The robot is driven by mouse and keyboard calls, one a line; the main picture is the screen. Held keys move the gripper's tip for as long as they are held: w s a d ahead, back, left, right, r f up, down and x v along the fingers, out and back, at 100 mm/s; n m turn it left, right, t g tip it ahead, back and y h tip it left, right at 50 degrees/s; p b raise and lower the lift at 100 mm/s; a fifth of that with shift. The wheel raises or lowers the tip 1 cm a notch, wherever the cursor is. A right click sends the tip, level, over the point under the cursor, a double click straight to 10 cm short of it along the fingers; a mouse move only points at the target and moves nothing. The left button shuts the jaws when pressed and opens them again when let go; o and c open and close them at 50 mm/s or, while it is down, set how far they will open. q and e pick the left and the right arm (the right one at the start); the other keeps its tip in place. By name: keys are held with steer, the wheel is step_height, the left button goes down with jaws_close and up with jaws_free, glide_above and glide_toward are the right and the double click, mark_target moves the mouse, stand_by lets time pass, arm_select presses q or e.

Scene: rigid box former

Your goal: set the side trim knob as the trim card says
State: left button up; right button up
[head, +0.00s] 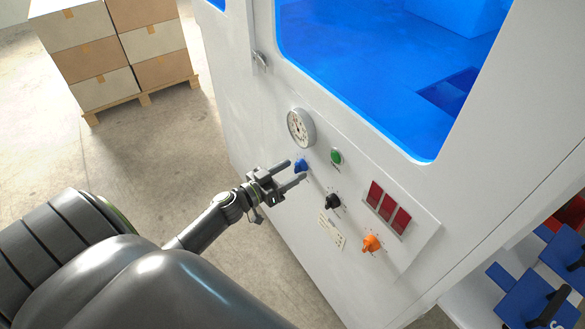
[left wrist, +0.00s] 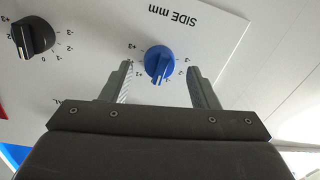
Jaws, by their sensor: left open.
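The blue side trim knob (head: 301,165) is on the white machine's control panel, below the round gauge. In the left wrist view the knob (left wrist: 159,62) sits under an upside-down "SIDE mm" label, with a dial scale around it. Its pale pointer line points toward the bottom of that picture; the exact mark is hard to read. My left gripper (head: 295,171) is open, its fingers (left wrist: 159,72) on either side of the knob, with gaps visible. A white card with small print (head: 331,229) is on the panel lower down, unreadable here. My right gripper is not in view.
A black knob (head: 333,201) and an orange knob (head: 371,243) are lower on the panel. A green button (head: 336,156), a gauge (head: 301,127) and red displays (head: 388,207) are close by. Stacked boxes (head: 120,45) stand on a pallet at the back left.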

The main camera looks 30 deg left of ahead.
arm_select(q)
steer(key=shift+w+d, duration=0.2)
steer(key=shift+w, duration=0.35)
steer(key=c, duration=1)
